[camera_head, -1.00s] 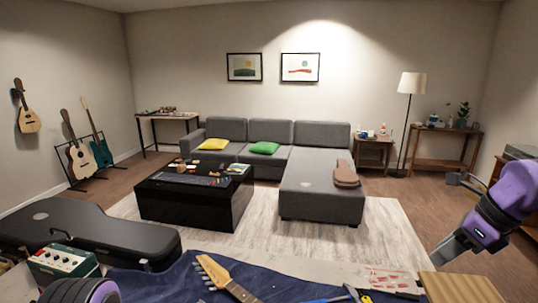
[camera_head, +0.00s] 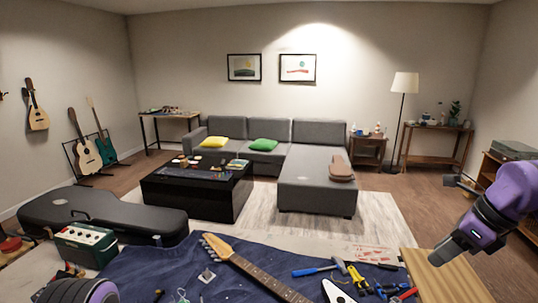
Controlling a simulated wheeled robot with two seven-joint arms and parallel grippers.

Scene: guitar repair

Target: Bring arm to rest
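My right arm comes in from the right edge, purple and grey. My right gripper (camera_head: 447,252), at its lower end, hangs in the air by the right side of the workbench, over the wooden board's far edge. Its fingers are small and dark, so I cannot tell whether it is open or shut; I see nothing held in it. Of my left arm only a dark, purple-edged rounded part shows at the bottom left corner. My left gripper is out of view.
A blue mat (camera_head: 150,272) on the bench holds a guitar neck (camera_head: 262,275), a blue-handled hammer (camera_head: 318,269), pliers and a white guitar part (camera_head: 338,292). A wooden board (camera_head: 440,278) lies at right. A green amplifier (camera_head: 85,243) and black guitar case (camera_head: 105,215) stand at left.

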